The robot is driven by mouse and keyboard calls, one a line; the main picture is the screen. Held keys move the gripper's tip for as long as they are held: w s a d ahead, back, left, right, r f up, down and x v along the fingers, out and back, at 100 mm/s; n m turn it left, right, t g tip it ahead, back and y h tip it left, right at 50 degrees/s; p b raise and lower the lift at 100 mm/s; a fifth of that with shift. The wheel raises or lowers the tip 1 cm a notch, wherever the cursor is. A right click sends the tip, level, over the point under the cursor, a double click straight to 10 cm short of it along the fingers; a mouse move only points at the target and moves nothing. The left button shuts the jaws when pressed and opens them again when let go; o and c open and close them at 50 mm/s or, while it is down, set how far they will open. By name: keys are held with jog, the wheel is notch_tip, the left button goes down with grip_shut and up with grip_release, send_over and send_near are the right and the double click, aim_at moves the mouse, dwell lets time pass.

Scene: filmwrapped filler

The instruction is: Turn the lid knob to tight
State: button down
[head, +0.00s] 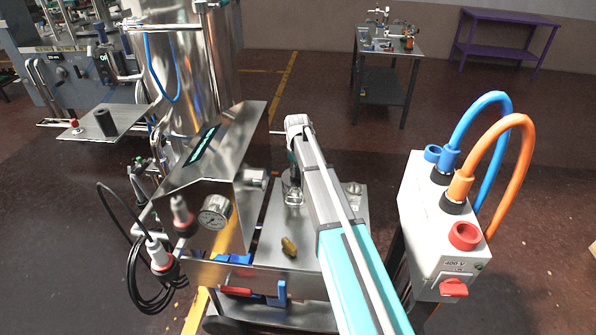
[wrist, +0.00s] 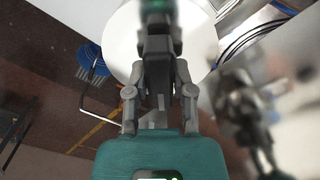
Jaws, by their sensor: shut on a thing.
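My gripper (wrist: 158,72) points up the wrist view, with its two fingers closed in on a dark grey piece in front of a round white disc (wrist: 207,38). The piece sits where the lid knob would be, but its shape is hard to tell from the fingers. No tight mark is readable. In the head view my gripper (head: 291,177) points down over the steel deck (head: 322,228) of the machine, largely behind my arm. The knob cannot be made out in that view.
A steel column (head: 195,75) and a slanted panel stand left of my arm, with a pressure gauge (head: 215,211) below. A brass-coloured part (head: 289,247) lies on the deck. A white power box (head: 437,225) with blue and orange hoses stands close on the right.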

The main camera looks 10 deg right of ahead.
jog(key=shift+m, duration=0.5)
jog(key=m, duration=0.2)
jog(key=shift+m, duration=0.4)
jog(key=m, duration=0.9)
jog(key=shift+m, duration=0.4)
jog(key=m, duration=0.4)
jog(key=shift+m, duration=0.3)
jog(key=shift+c, duration=2.4)
grip_release()
jog(key=shift+r, duration=0.1)
